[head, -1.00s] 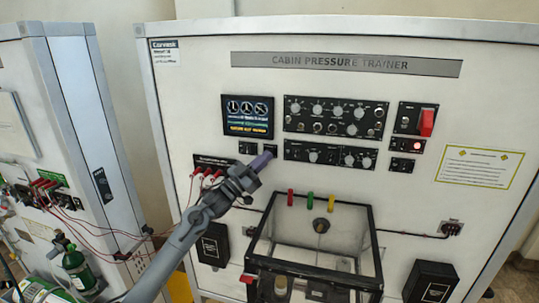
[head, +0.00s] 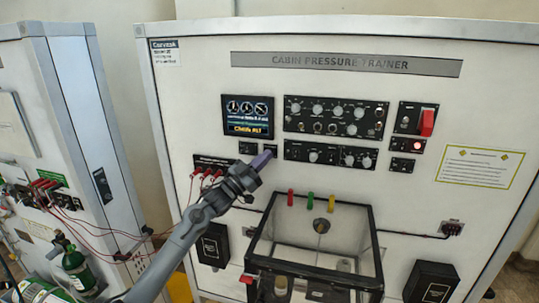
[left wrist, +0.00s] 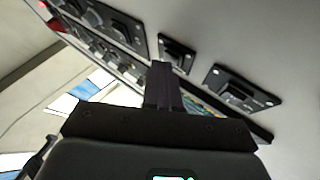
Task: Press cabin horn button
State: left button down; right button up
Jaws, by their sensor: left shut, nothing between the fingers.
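The white cabin pressure trainer (head: 350,90) fills most of the head view. Two small black modules sit under its display, a left one (head: 248,147) and a right one (head: 270,150); their labels are too small to read, so I cannot tell which is the horn button. My left gripper (head: 263,159) is shut and empty, its purple-grey fingertips just below the right module. In the left wrist view the fingertips (left wrist: 160,75) point towards the right module (left wrist: 177,54), with the left module (left wrist: 240,90) farther right. I cannot tell whether they touch. My right gripper is not in view.
The display (head: 248,116) shows dials and yellow text. Knob panels (head: 335,117) lie to the right, with a red switch (head: 428,122) and a lit red light (head: 417,146) beyond. Red cables (head: 205,172) run beside my left arm. A clear-walled box (head: 325,250) projects below.

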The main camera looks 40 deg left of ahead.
pick_arm(q)
jog(key=shift+w, duration=0.1)
dwell(0.4)
jog(key=shift+f, duration=0.1)
jog(key=shift+s+d+p, duration=0.25)
jog(key=shift+s+p, duration=0.1)
jog(key=shift+s, duration=0.4)
jog(key=shift+s+d+p, duration=0.3)
jog(key=shift+s, duration=0.5)
jog(key=shift+s+d+p, duration=0.25)
jog(key=shift+s+d, duration=0.1)
jog(key=shift+s, duration=0.4)
jog(key=shift+s+d+p, duration=0.3)
jog(key=shift+s, duration=0.5)
